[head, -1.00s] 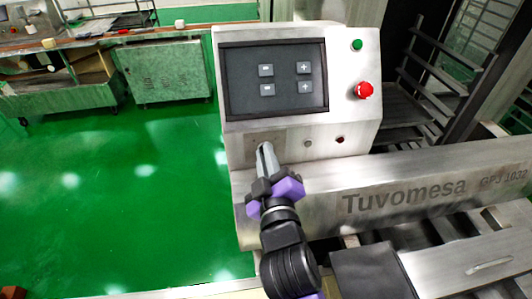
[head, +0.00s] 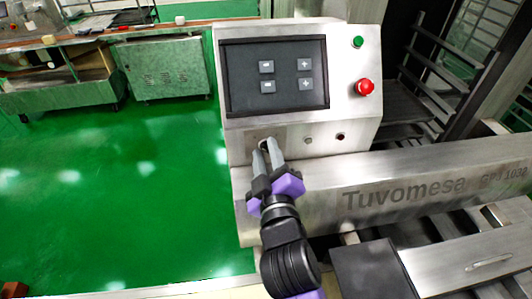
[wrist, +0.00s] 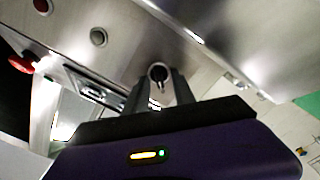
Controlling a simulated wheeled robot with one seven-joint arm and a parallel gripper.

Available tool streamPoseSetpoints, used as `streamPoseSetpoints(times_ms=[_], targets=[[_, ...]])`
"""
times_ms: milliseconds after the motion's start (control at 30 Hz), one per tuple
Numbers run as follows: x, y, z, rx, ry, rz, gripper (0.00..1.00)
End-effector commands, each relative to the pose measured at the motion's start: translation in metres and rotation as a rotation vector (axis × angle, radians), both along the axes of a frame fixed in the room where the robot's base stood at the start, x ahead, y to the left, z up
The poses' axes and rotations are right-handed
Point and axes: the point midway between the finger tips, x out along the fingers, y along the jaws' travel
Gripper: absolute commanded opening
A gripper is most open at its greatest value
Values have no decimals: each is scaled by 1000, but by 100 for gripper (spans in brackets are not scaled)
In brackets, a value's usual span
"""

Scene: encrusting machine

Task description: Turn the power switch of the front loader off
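The front loader (head: 405,190) is a brushed-metal machine with a sloped control box on top. Its power switch appears to be the round dark knob with a metal rim on the lower left of the box front, seen in the wrist view (wrist: 158,73). In the head view, my fingers largely hide it. My gripper (head: 266,152) is in front of this knob with its two fingers apart. In the wrist view, my gripper (wrist: 160,88) has one finger on each side of the knob. I cannot tell whether either finger touches it, or which way the switch is set.
A dark button panel (head: 273,77) is above the switch. A green button (head: 357,42) and a red mushroom button (head: 364,87) are right of it. Two small round fittings (head: 308,141) sit right of my fingers. Green floor (head: 130,200) is open on the left.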

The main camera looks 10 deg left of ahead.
Motion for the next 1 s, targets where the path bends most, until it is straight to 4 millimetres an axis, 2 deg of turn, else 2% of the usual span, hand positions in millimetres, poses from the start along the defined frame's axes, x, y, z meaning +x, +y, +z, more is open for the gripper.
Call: streamPoseSetpoints(times_ms=[133,400,533,700,1000], targets=[[-11,-3,-2,0,1,1,31],[-53,-15,-2,1,1,1,31],[-67,-19,-2,0,1,0,31],[-75,-21,-1,-1,1,0,31],[-75,-21,0,-1,0,1,31]])
